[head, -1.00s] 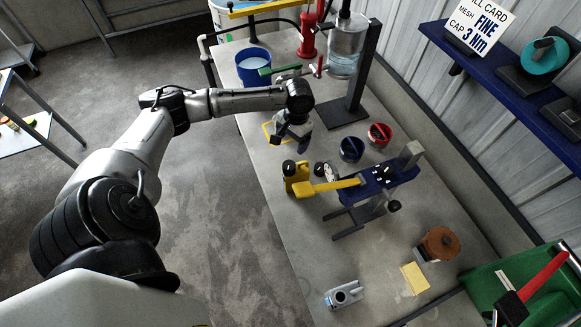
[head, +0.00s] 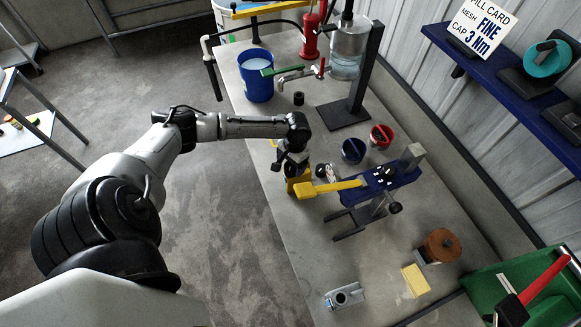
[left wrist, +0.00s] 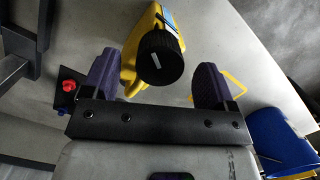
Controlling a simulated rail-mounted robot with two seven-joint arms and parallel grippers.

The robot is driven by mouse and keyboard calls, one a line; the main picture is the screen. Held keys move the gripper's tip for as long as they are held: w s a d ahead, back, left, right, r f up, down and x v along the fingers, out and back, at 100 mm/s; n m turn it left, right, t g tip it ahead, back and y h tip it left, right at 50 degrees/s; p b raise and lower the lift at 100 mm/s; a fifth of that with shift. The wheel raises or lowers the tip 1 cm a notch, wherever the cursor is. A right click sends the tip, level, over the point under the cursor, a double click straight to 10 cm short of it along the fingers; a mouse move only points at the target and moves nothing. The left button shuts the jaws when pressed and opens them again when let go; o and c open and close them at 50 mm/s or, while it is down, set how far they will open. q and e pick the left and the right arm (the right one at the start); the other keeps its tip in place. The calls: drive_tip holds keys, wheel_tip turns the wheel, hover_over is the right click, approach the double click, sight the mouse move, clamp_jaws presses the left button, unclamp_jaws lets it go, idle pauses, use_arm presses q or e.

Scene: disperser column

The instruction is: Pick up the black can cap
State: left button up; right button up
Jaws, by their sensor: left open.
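The yellow can (head: 291,185) stands on the bench near its left edge. In the left wrist view the yellow can (left wrist: 136,62) carries a round black cap (left wrist: 161,57) with a white mark on top. My left gripper (head: 291,168) is over the can in the head view and hides the cap there. In the left wrist view the open left gripper (left wrist: 157,82) has one dark purple finger on each side of the cap, apart from it. Nothing is held. My right gripper does not show.
A blue press with a yellow lever (head: 335,187) stands just right of the can. A blue bucket (head: 256,78) and small black cylinder (head: 298,99) are farther back.

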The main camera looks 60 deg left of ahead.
use_arm(q)
drive_tip(key=shift+s+d+f, duration=0.1)
drive_tip(key=shift+s+f, duration=0.1)
drive_tip(key=shift+f, duration=1)
drive_tip(key=c, duration=0.8)
drive_tip(key=shift+c, duration=1.3)
drive_tip(key=shift+r, duration=0.15)
